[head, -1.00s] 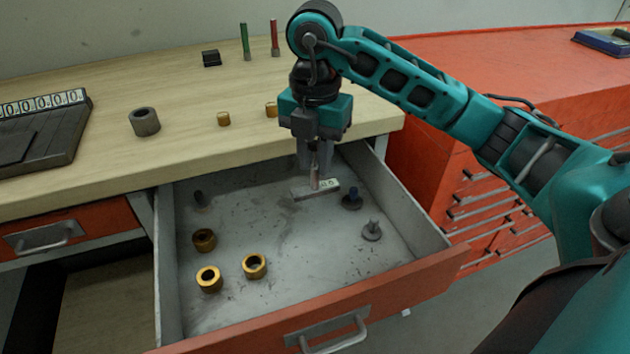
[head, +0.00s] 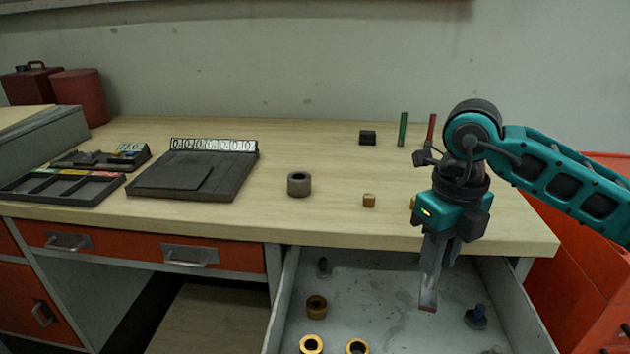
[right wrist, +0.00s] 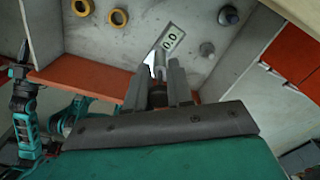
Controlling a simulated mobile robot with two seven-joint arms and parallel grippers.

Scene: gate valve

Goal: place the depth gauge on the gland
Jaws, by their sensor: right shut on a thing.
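My right gripper (head: 432,274) points down above the open drawer and is shut on the depth gauge (head: 428,299). The gauge hangs below the fingers, and its light face seems edge-on in the head view. In the right wrist view its pale plate with dark digits (right wrist: 172,40) shows beyond the right gripper's fingers (right wrist: 159,85). A grey hollow cylinder (head: 299,184) stands upright on the bench to the left, apart from the gripper; I cannot tell whether it is the gland.
On the bench are a dark block with a number strip (head: 195,172), a small brass piece (head: 369,200), a black block (head: 367,137) and a green rod (head: 402,129).

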